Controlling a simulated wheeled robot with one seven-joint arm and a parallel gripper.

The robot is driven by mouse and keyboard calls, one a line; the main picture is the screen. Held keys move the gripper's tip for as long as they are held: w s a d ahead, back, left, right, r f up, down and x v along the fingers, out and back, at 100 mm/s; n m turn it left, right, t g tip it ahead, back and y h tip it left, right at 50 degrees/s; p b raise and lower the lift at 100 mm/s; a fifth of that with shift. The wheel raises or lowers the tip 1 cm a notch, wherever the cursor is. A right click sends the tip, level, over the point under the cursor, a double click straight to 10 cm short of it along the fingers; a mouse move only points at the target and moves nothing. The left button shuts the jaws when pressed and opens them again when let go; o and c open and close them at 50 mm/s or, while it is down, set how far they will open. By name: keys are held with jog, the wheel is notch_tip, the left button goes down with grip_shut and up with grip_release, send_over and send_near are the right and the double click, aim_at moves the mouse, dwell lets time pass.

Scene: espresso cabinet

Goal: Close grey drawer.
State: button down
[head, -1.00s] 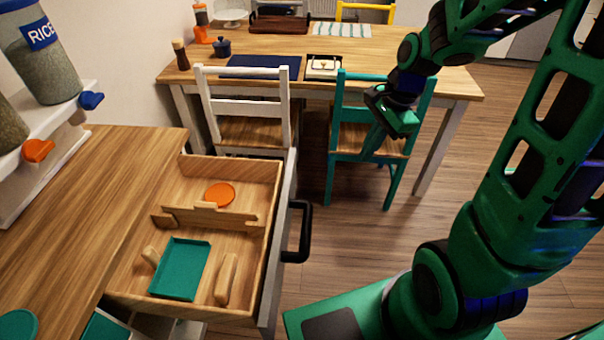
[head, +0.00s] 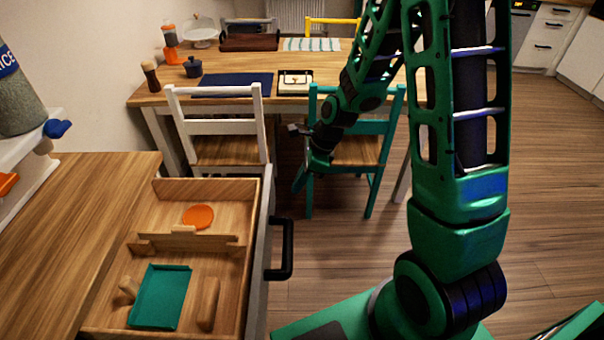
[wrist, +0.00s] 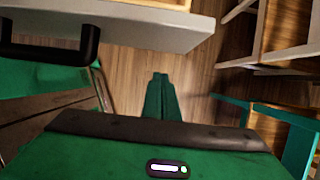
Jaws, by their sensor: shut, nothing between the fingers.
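The grey drawer (head: 264,225) stands pulled out of the wooden counter at the lower left of the head view. Its grey front and black handle (head: 287,250) face right. In the wrist view the grey front (wrist: 165,28) crosses the top, with the handle (wrist: 45,52) at upper left. My gripper (head: 299,182) is shut and empty. It hangs beyond the drawer, near the teal chair in the head view, apart from the handle. Its closed fingers also show in the wrist view (wrist: 160,80), pointing toward the front, with floor between.
The drawer holds an orange disc (head: 198,216), a teal tray (head: 160,297) and wooden dividers. A white chair (head: 220,110) and a teal chair (head: 358,150) stand at the dining table behind. Open floor (head: 330,260) lies right of the handle.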

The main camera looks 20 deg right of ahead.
jog(key=shift+w+a+f, duration=0.3)
jog(key=shift+a+f, duration=0.15)
jog(key=shift+a, duration=0.35)
jog(key=shift+w+a+f, duration=0.35)
jog(key=shift+a+f, duration=0.05)
jog(key=shift+a, duration=0.35)
jog(key=shift+w+a+f, duration=0.3)
jog(key=shift+a+f, duration=0.15)
jog(key=shift+a, duration=0.35)
